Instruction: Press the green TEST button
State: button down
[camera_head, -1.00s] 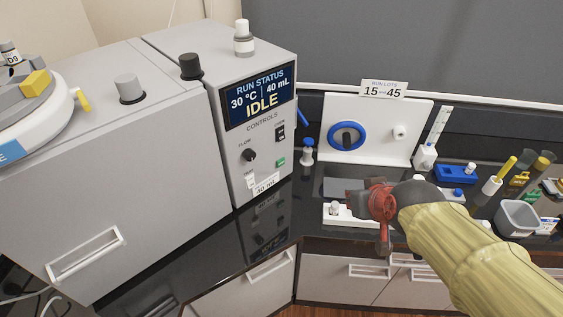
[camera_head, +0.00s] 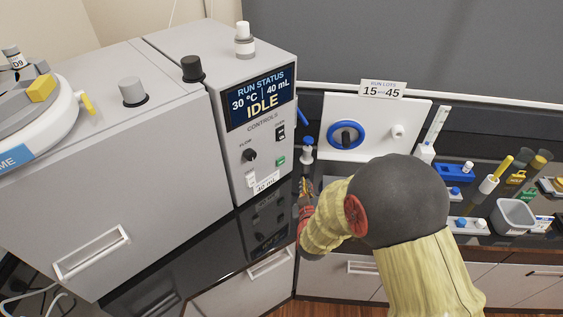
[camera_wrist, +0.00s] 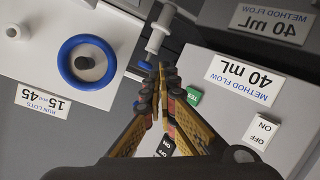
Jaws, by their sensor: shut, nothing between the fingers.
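The green TEST button (camera_head: 281,161) is at the lower right of the grey machine's control panel (camera_head: 240,172). In the wrist view the TEST button (camera_wrist: 194,97) shows just right of my fingers, apart from the fingertips in the picture. My gripper (camera_head: 305,187) is in front of and below the panel's right edge in the head view, partly hidden by my wrist. In the wrist view my gripper (camera_wrist: 161,70) has its fingertips together and empty. Contact with the button cannot be seen.
The panel also has a black FLOW knob (camera_head: 250,155), a rocker switch (camera_head: 280,132) and a 40 mL label (camera_head: 265,182). The display (camera_head: 260,97) reads IDLE. A blue-topped white fitting (camera_head: 307,150) stands close by. A white board with a blue ring (camera_head: 346,135) is behind.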

aim_at(281, 161)
jog(key=w+a, duration=0.6)
jog(key=shift+a, duration=0.15)
dwell(0.5)
jog(key=shift+w+a, duration=0.15)
jog(key=shift+w, duration=0.05)
dwell(1.2)
jog(key=shift+w+a, duration=0.15)
jog(key=shift+w+a+r, duration=0.1)
jog(key=shift+w+a, duration=0.2)
dwell(1.0)
jog(key=shift+s+d, duration=0.1)
jog(key=shift+s+d+b, duration=0.3)
jog(key=shift+s+d, duration=0.2)
dwell(0.3)
